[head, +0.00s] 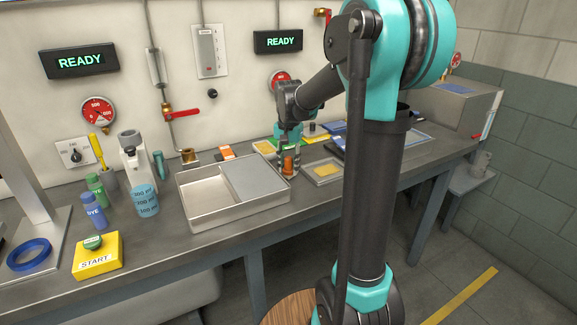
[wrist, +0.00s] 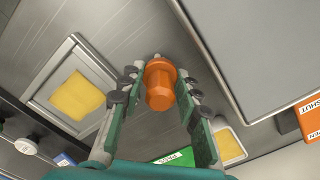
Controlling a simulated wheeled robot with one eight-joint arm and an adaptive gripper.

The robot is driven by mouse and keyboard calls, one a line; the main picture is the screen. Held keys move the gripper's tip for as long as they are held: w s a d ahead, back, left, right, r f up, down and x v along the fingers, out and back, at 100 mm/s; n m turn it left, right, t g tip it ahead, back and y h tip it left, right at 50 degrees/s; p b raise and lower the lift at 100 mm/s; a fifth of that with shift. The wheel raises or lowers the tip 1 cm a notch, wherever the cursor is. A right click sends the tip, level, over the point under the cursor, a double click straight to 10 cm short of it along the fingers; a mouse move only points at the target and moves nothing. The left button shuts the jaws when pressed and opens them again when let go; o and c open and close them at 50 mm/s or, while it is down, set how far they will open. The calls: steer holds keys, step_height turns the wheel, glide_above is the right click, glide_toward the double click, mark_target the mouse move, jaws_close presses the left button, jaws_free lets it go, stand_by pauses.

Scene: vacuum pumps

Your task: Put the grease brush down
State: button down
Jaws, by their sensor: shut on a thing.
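My gripper (head: 288,158) is over the bench, between the large metal tray (head: 187,222) and a small metal dish (head: 308,178) with a yellow pad. It is shut on an orange-handled thing, which I take to be the grease brush (head: 288,166). In the wrist view the orange brush (wrist: 160,87) sits between the two green fingers of my gripper (wrist: 160,78), its handle end toward the camera. Its lower end is hidden, and I cannot tell whether it touches the bench (wrist: 118,30).
The large tray (wrist: 250,50) is close beside the fingers in the wrist view, with the small dish (wrist: 48,80) on the other side. Orange (head: 225,152) and yellow (head: 265,147) items lie behind. Bottles, a beaker (head: 145,202) and a yellow START box (head: 97,257) stand at left.

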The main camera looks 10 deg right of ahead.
steer(key=shift+f, duration=0.2)
steer(key=c, duration=1)
jaws_free()
step_height(320, 180, up, 12)
jaws_close()
stand_by(0.4)
stand_by(0.6)
stand_by(0.3)
